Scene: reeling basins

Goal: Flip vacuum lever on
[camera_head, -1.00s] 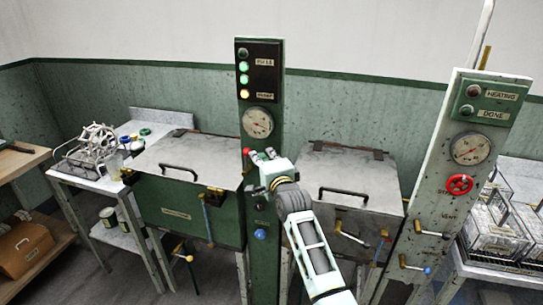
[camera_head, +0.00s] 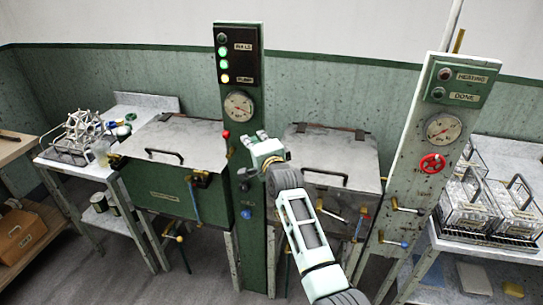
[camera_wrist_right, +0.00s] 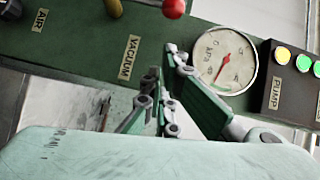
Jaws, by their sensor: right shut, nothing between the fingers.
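The lever with the red ball (camera_head: 226,134) sits on the green post (camera_head: 240,60), below the gauge, its ball at the post's left edge. In the right wrist view the red ball (camera_wrist_right: 174,8) shows at the top edge, close to the VACUUM label (camera_wrist_right: 128,57); most of its arm is hidden or out of frame. My right gripper (camera_head: 256,137) is shut and empty, at the post's right edge, apart from the red ball. In the wrist view its fingers (camera_wrist_right: 165,75) are in front of the post, below the ball. My left gripper is not in view.
The post bears a gauge (camera_head: 239,105), lit green and amber lamps, a dark knob (camera_head: 243,172) and a blue knob (camera_head: 246,213). Lidded basins stand left (camera_head: 190,135) and right (camera_head: 330,150) of it. A second post (camera_head: 425,170) with a red wheel stands further right.

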